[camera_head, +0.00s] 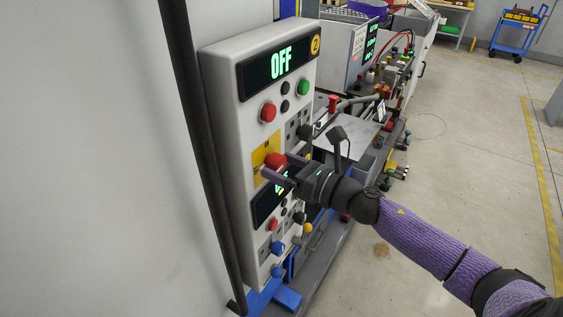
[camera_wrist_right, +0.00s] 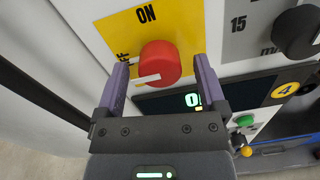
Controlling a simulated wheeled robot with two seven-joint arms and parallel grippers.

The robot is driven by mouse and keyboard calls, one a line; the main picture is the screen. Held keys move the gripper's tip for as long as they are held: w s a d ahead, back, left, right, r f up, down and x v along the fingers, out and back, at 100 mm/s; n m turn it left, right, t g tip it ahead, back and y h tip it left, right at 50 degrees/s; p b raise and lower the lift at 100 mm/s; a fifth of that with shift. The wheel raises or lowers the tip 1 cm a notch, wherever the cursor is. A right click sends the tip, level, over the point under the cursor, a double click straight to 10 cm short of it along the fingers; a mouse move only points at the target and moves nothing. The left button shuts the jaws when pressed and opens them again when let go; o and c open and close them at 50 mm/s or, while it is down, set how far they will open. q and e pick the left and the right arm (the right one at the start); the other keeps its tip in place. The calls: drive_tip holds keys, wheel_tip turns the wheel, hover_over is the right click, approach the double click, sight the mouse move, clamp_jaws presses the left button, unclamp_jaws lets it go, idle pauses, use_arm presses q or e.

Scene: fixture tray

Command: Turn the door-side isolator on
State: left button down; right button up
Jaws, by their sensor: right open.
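The red rotary isolator knob (camera_head: 275,160) sits on a yellow plate (camera_head: 258,158) partway down the grey control panel. In the right wrist view the knob (camera_wrist_right: 160,62) has a white pointer mark toward the lower left, on the OFF side of the yellow plate (camera_wrist_right: 120,32); ON is printed above it. My right gripper (camera_head: 279,168) is open around the knob, with one purple finger on each side. In the wrist view, small gaps seem to separate knob and fingers, but contact is hard to tell. My left gripper is out of view.
The top display (camera_head: 280,63), badged 2, reads OFF. A lower display (camera_wrist_right: 180,98), badged 4, is partly hidden by my gripper. Red (camera_head: 268,112) and green (camera_head: 303,87) buttons and a black knob (camera_wrist_right: 296,32) stand close by. A dark upright bar (camera_head: 200,140) runs left of the panel.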

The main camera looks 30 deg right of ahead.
drive_tip(key=shift+w+a, duration=0.15)
drive_tip(key=shift+w, duration=0.05)
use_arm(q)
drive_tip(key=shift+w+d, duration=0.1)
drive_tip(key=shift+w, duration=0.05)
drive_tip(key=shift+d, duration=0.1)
use_arm(e)
drive_tip(key=c, duration=0.5)
clamp_jaws()
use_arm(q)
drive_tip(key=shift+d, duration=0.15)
